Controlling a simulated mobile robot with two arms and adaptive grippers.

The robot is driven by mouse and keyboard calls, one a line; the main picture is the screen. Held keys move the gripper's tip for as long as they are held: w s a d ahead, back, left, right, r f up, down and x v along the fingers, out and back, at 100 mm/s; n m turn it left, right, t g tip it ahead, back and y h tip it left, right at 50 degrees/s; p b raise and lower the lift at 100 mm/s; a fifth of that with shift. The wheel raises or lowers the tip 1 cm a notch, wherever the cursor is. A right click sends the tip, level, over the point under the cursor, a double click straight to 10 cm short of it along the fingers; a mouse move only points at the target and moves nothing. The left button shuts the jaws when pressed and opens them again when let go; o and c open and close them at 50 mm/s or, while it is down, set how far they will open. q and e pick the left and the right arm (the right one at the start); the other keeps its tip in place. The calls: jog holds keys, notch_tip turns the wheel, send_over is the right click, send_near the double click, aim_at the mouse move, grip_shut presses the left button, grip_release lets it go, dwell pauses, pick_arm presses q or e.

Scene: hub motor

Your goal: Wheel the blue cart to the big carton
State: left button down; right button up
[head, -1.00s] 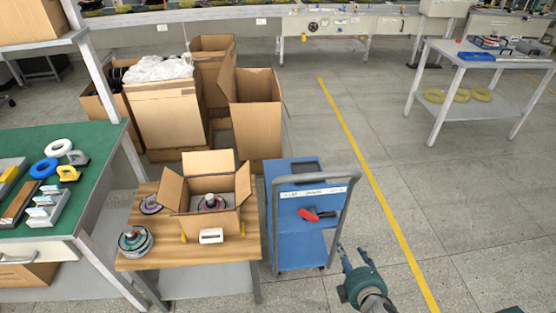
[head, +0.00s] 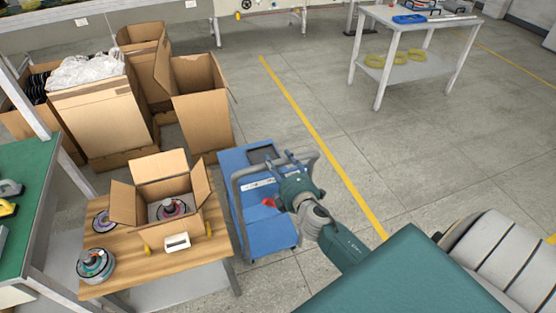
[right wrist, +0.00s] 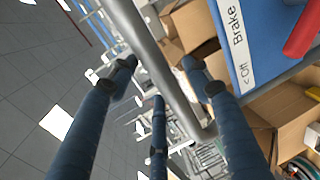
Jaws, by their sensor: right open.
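The blue cart (head: 235,168) stands on the floor right of the wooden table, with its grey push handle (head: 238,195) raised at its near side. My right gripper (head: 279,172) is open at the handle's right part and hides some of it. In the right wrist view the grey handle bar (right wrist: 150,50) passes between the spread fingers; contact cannot be told. The blue panel (right wrist: 228,30) with a "Brake" and "Off" label and a red lever (right wrist: 302,30) shows there too. The big carton (head: 100,118), topped with clear plastic, stands at the upper left. My left gripper is not in view.
More open cartons (head: 203,115) stand behind the cart. The wooden table (head: 205,250), with a small open box (head: 150,212), is close on the cart's left. Right of the cart, a yellow floor line (head: 320,142) crosses open floor. A white table (head: 400,75) stands beyond.

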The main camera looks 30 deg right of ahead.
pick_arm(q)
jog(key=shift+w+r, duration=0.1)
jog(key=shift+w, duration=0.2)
pick_arm(e)
jog(key=shift+w+d+f, duration=0.1)
jog(key=shift+w+d, duration=0.05)
jog(key=shift+w, duration=0.4)
grip_shut()
